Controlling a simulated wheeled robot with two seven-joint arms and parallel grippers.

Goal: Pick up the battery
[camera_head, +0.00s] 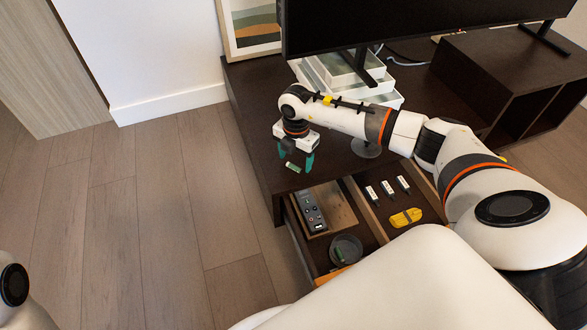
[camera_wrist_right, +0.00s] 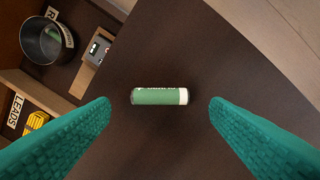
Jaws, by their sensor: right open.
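The battery (camera_head: 292,167) is a green cylinder with a white end, lying on its side on the dark cabinet top near its front edge. In the right wrist view the battery (camera_wrist_right: 160,97) lies crosswise, centred between the fingertips. My right gripper (camera_head: 296,156) is open, with its green fingers pointing down over the battery. In the right wrist view the gripper (camera_wrist_right: 160,103) shows a clear gap on both sides of the battery. Whether the fingertips touch the cabinet top cannot be told. My left gripper is out of view.
An open drawer below holds a dark round container (camera_head: 346,247), a grey device with buttons (camera_head: 311,211), a yellow item (camera_head: 406,217) and white labels (camera_head: 372,194). A television (camera_head: 400,22) and stacked white boxes (camera_head: 350,75) stand behind. Floor on the left is clear.

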